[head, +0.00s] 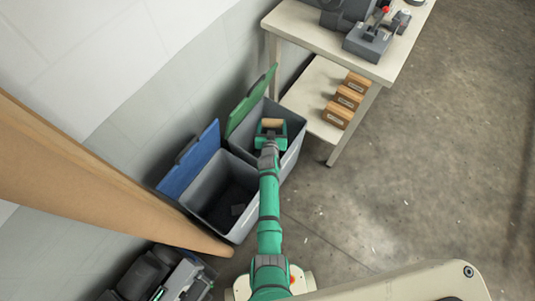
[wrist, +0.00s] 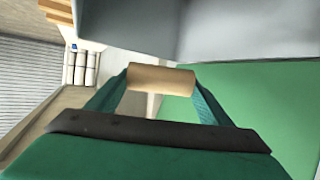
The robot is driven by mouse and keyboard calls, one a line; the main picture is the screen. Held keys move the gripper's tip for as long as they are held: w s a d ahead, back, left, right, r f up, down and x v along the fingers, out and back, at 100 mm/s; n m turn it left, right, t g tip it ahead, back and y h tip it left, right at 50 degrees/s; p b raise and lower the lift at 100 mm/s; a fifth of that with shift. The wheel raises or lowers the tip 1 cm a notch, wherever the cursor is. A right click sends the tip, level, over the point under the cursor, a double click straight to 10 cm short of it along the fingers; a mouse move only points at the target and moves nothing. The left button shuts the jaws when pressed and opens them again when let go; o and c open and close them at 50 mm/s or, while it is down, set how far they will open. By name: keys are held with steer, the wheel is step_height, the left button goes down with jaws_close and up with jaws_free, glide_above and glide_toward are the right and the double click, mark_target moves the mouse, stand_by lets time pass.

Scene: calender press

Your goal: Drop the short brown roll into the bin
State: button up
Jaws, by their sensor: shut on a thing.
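The short brown roll (wrist: 160,79) is a small tan cylinder held crosswise between the fingertips of my gripper (wrist: 158,84) in the wrist view. In the head view the roll (head: 272,123) shows at the end of my gripper (head: 271,128), over the opening of the grey bin with the green lid (head: 251,102). The lid stands open, tilted back against the wall side. A second grey bin with an open blue lid (head: 190,158) stands beside it on the left. Its dark interior holds a small dark item. The task does not say which bin.
A pale bench (head: 330,40) with a lower shelf (head: 307,95) stands right behind the bins. Several brown boxes (head: 347,99) lie on the shelf, and grey machines (head: 368,40) stand on top. A large brown column (head: 90,180) is at left. The floor on the right is clear.

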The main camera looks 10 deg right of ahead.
steer(key=o, duration=1.1)
steer(key=v, duration=1)
steer(key=shift+s+r, duration=0.2)
steer(key=shift+s, duration=0.1)
steer(key=shift+a, duration=0.15)
